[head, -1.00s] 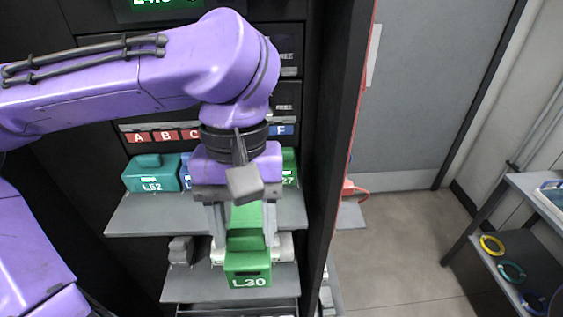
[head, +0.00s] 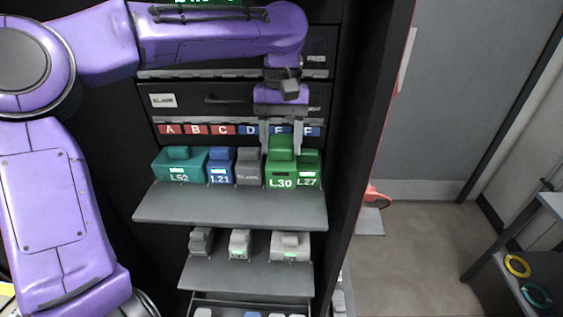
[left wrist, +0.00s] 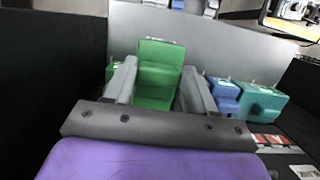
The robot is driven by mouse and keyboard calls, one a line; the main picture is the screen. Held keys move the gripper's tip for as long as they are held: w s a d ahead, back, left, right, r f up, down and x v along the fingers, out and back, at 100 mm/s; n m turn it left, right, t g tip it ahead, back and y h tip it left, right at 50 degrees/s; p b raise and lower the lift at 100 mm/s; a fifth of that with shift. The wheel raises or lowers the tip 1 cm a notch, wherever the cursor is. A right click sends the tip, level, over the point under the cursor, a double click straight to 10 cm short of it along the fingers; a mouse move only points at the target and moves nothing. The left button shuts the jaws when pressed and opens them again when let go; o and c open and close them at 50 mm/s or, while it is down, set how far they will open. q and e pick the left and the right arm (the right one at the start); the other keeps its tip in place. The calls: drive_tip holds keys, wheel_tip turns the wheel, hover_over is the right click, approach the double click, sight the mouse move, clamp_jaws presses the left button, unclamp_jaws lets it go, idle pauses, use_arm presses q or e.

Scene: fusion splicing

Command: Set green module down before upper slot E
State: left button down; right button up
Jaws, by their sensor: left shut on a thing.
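The green module (head: 281,171), marked L30, is held upright at the right part of the upper shelf, below the row of letter labels. My left gripper (head: 281,141) is shut on it from above. In the left wrist view the green module (left wrist: 158,75) stands between the two fingers of the left gripper (left wrist: 158,90). The right gripper is not in view.
The upper shelf (head: 230,205) also holds a teal L52 module (head: 179,165), a blue L21 module (head: 220,166), a grey module (head: 248,167) and a green L27 module (head: 309,171). The lower shelf (head: 250,278) holds several grey and white modules. The shelf front is clear.

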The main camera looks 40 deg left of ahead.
sight(276, 161)
use_arm(q)
drive_tip(key=s+f, duration=0.3)
drive_tip(key=shift+s+f, duration=0.1)
drive_tip(key=shift+s, duration=0.05)
drive_tip(key=f, duration=0.1)
drive_tip(key=w+f, duration=0.2)
drive_tip(key=shift+w+a+p, duration=0.1)
drive_tip(key=shift+a+p, duration=0.15)
drive_tip(key=shift+p, duration=0.15)
drive_tip(key=shift+c, duration=1.9)
unclamp_jaws()
drive_tip(key=shift+s+d+r, duration=0.1)
drive_tip(key=shift+s+r, duration=0.1)
drive_tip(key=shift+s, duration=0.15)
drive_tip(key=shift+w, duration=0.1)
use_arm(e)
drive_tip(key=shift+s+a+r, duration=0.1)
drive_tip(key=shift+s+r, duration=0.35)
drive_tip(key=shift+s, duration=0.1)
use_arm(q)
drive_tip(key=shift+w, duration=0.1)
drive_tip(key=v, duration=0.7)
drive_tip(key=shift+r, duration=0.25)
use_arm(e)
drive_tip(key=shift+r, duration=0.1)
